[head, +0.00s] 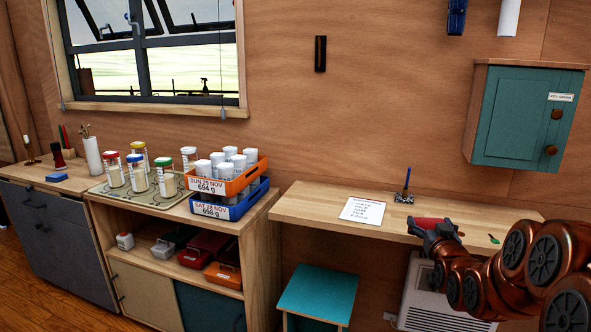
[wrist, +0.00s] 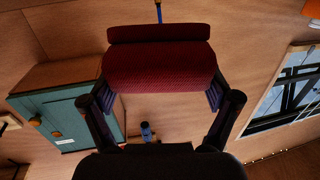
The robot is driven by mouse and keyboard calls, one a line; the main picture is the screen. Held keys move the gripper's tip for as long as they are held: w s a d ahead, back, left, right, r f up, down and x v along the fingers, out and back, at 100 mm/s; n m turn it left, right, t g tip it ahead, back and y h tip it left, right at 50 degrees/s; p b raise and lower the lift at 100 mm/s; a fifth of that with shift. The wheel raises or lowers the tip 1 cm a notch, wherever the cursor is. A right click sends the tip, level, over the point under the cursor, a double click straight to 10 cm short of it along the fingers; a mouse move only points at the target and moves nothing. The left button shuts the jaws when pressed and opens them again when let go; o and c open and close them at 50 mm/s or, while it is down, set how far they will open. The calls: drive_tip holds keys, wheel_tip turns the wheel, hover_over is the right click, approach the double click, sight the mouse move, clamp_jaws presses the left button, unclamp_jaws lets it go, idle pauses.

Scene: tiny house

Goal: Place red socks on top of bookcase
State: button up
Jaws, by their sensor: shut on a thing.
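My gripper (head: 436,234) is shut on the red socks (head: 428,222), in front of the right-hand desk. In the wrist view the socks (wrist: 160,68) are a dark red folded bundle between the two black fingers of my gripper (wrist: 160,98). A low wooden shelf unit (head: 258,222) stands left of the desk, with a crowded top and an open shelf; it may be the bookcase, but I cannot tell for sure. My gripper is to its right and apart from it.
Jars on a tray (head: 118,197), an orange crate (head: 240,180) and a blue crate (head: 232,208) fill the shelf unit's top. The wooden desk (head: 305,205) holds a paper (head: 363,211). A teal stool (head: 318,292) stands below. A teal wall cabinet (head: 512,115) hangs at right.

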drive_tip(key=w+a+r+y+p, duration=0.1)
drive_tip(key=w+a+r+p, duration=0.2)
drive_tip(key=a+r+p, duration=0.5)
drive_tip(key=w+a+r+n+y+p, duration=0.1)
drive_tip(key=w+a+r+p, duration=0.3)
drive_tip(key=a+r+p, duration=0.3)
drive_tip(key=shift+a+r+n+t+p, duration=0.35)
drive_tip(key=shift+a+r, duration=0.15)
drive_tip(key=shift+a, duration=0.2)
